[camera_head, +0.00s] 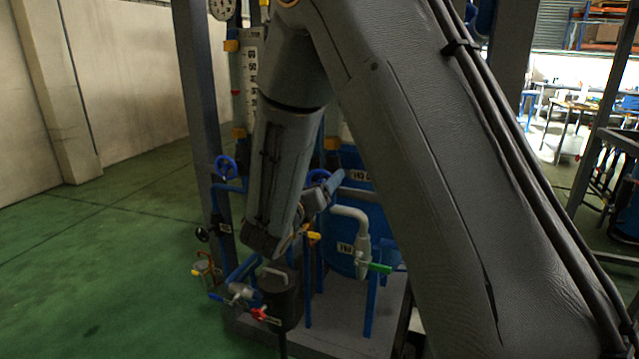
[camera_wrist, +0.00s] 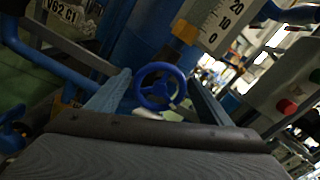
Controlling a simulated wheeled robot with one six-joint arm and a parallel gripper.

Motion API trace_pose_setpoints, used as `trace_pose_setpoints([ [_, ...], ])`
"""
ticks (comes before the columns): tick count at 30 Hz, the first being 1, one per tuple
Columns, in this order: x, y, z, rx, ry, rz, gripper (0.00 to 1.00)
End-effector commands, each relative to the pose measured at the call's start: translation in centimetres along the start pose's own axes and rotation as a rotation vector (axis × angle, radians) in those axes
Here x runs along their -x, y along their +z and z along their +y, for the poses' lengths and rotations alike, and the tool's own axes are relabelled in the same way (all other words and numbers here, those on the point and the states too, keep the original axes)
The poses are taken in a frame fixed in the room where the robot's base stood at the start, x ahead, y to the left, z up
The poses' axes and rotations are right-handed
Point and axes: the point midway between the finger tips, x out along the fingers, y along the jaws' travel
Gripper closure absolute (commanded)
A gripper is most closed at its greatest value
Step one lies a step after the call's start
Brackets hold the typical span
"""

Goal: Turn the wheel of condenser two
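A small blue handwheel (camera_wrist: 158,86) shows in the middle of the wrist view, between the two fingers of my gripper (camera_wrist: 159,80) in the picture. The fingers are spread apart, one on each side of the wheel. I cannot tell whether they touch it or how far beyond them it lies. In the head view, a blue wheel (camera_head: 317,177) shows just beside my gripper (camera_head: 326,190), partly hidden by the arm. I cannot read a label naming either wheel as condenser two.
Another blue wheel (camera_head: 226,166) is to the left in the head view. A scaled tube (camera_wrist: 215,22) stands close above the wheel. A tag reading V62 C1 (camera_wrist: 62,11) is at upper left. Blue pipes, valves with a green handle (camera_head: 379,268) and frame posts crowd the arm. Green floor lies open at left.

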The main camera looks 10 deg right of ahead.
Motion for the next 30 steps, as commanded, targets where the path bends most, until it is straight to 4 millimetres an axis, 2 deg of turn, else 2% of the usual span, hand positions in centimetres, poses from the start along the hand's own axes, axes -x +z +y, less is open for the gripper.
trace_pose_setpoints([
  [1,0.01,0.00,0.00,0.000,0.000,0.000,0.36],
  [5,0.02,-0.01,-0.01,0.000,0.000,0.000,0.58],
  [6,0.02,-0.01,-0.01,0.000,0.000,0.000,0.61],
  [17,-0.01,-0.12,0.02,-0.068,-0.001,0.000,0.61],
  [30,-0.07,-0.32,-0.04,-0.425,-0.001,0.000,0.61],
])
